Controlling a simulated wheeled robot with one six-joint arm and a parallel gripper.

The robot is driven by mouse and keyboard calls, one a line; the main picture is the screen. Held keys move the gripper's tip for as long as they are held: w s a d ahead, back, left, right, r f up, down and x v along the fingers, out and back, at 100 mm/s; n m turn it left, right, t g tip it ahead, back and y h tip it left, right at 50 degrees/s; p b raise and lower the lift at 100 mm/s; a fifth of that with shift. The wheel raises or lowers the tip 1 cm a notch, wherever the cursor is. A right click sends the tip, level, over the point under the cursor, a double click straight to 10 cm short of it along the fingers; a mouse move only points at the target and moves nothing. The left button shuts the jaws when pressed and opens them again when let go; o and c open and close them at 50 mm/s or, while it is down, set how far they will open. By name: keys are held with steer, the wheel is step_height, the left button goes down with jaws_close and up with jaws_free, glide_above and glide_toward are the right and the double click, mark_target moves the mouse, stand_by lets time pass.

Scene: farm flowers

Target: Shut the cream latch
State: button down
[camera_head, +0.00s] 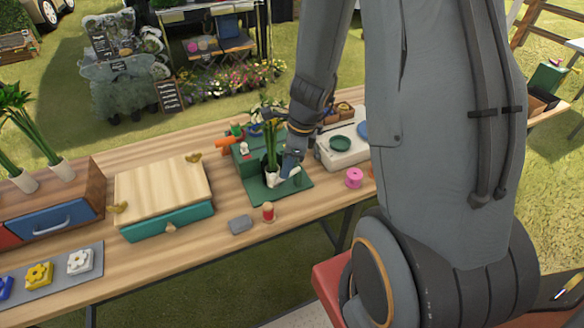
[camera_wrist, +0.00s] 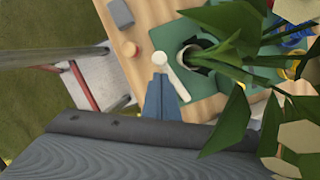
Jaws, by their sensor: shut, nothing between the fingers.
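The cream latch (camera_wrist: 174,74) shows in the wrist view as a pale lever with a round end, lying over the green board (camera_wrist: 208,100) beside the dark-mouthed pot of a leafy plant (camera_wrist: 236,35). In the head view my gripper (camera_head: 290,170) is just right of the plant.
A red spool (camera_head: 268,212) and a grey block (camera_head: 240,224) stand in front of the board. A pink spool (camera_head: 354,178) is to its right. A teal-drawer box (camera_head: 165,222) stands to the left. Leaves crowd the right of the wrist view.

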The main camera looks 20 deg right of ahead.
steer(key=shift+w+d, duration=0.1)
steer(key=shift+d, duration=0.25)
steer(key=s+d+r, duration=0.3)
steer(key=d+r, duration=0.2)
steer(key=r, duration=0.5)
steer(key=shift+d+r, duration=0.2)
steer(key=shift+r, duration=0.05)
steer(key=shift+s, duration=0.1)
stand_by(0.4)
